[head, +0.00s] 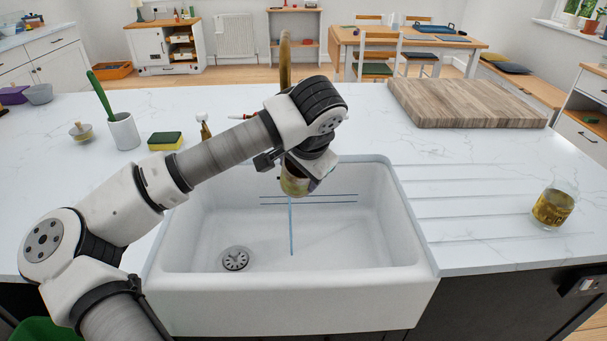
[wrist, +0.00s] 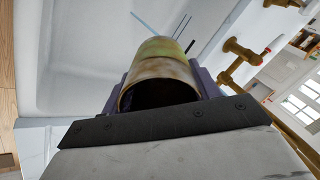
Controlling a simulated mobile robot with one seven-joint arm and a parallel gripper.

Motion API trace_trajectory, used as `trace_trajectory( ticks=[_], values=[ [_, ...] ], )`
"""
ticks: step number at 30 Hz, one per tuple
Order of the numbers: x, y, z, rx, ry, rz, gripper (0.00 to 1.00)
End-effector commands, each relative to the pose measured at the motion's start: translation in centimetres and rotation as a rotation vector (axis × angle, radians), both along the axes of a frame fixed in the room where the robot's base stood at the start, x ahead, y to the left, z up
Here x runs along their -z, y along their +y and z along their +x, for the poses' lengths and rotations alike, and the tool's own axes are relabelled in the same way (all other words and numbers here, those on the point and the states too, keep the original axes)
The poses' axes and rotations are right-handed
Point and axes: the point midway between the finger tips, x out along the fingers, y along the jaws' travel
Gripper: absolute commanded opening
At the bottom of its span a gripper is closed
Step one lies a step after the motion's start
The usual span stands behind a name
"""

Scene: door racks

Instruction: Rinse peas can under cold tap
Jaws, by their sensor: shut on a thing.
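A dull yellow-green can (head: 294,187) is held over the white sink (head: 215,325). My gripper (head: 303,178) is shut on it; my wrist hides much of the can in the head view. In the wrist view, the can (wrist: 158,75) is between the fingers, its dark hollow end facing the camera. A brass tap (head: 285,62) rises behind my arm, its outlet hidden. It also shows in the wrist view (wrist: 240,58), with a red-marked handle. A thin blue water stream (head: 291,230) shows below the can; I cannot tell whether it touches the can.
A wooden board (head: 465,103) lies at right behind the grooved drainer. A glass jar (head: 553,205) stands at far right. A sponge (head: 165,141) and a white cup (head: 123,131) with a green-handled brush are at left. The sink floor around the drain (head: 235,259) is clear.

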Motion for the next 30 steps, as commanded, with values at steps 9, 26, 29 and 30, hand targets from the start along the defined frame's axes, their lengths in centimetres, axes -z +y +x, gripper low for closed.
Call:
trace_trajectory(
  ticks=[9, 26, 29, 30],
  values=[
    [0.8, 0.8, 3.0, -0.002, 0.001, 0.002, 0.35],
    [1.0, 1.3, 5.0, 0.001, 0.0, 0.0, 0.35],
    [1.0, 1.3, 5.0, 0.0, 0.001, 0.001, 0.35],
    [1.0, 1.3, 5.0, 0.0, 0.001, 0.001, 0.35]
  ],
)
